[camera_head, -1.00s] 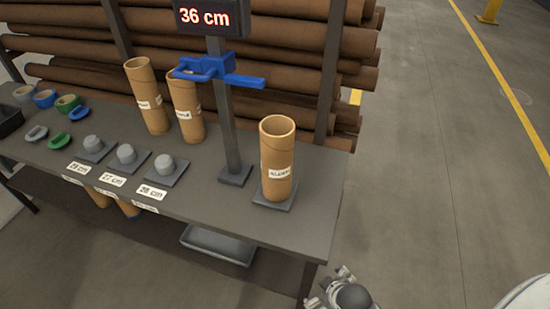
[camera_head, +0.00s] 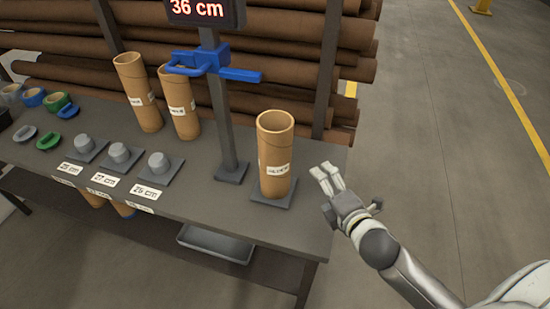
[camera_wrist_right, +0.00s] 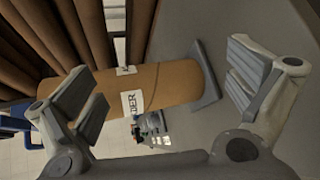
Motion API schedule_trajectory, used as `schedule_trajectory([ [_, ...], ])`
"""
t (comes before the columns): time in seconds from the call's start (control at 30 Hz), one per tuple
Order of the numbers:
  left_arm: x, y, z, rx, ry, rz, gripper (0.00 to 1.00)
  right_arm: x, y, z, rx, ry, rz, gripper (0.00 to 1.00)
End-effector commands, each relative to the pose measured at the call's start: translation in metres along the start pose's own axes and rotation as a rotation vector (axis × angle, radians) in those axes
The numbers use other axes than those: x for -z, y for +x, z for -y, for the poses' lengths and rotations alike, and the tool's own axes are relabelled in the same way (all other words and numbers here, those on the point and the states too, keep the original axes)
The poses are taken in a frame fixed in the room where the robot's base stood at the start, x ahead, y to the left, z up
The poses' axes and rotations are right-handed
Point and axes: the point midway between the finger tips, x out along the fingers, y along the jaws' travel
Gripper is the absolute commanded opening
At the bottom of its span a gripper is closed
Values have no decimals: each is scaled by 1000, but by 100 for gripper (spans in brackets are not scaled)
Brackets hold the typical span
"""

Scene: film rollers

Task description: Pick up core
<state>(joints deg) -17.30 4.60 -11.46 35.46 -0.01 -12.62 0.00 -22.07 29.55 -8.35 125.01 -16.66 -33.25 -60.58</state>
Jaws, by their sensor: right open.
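A brown cardboard core (camera_head: 275,160) with a white label stands upright on a square grey base (camera_head: 273,192) at the right end of the table. In the right wrist view the core (camera_wrist_right: 170,84) lies across the picture between the open fingers, with a gap on the finger sides. My right gripper (camera_head: 327,180) is open and empty, just right of the core and apart from it. The fingers also show in the right wrist view (camera_wrist_right: 165,90). Two more cores (camera_head: 138,92) (camera_head: 179,103) stand further back on the table. My left gripper is not in view.
A grey post (camera_head: 226,120) with a blue measuring arm (camera_head: 215,66) and a "36 cm" display stands left of the core. Several grey pegs on plates (camera_head: 119,155) sit left on the table (camera_head: 215,212). Large brown rolls (camera_head: 280,60) are stacked behind.

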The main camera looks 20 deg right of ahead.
Motion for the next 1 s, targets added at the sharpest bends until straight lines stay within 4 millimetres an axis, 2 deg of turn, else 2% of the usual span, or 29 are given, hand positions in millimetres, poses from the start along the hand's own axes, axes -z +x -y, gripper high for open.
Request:
schedule_trajectory([
  [0.1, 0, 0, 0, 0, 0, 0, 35, -5, 13, -36, -190, -398, -48, 100],
  [0.2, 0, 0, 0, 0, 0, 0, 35, -2, 16, -60, -349, -724, -75, 100],
  [0.3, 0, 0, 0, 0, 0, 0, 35, 3, 14, -75, -490, -1001, -91, 100],
  [0.4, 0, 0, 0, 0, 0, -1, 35, 8, 11, -83, -598, -1205, -98, 100],
  [0.53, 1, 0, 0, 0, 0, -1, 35, 12, 7, -87, -680, -1350, -100, 100],
  [0.67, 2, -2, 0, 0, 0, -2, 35, 16, 10, -92, -704, -1386, -99, 100],
  [1.0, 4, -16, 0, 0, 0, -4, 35, 33, 41, -109, -702, -1381, -97, 100],
])
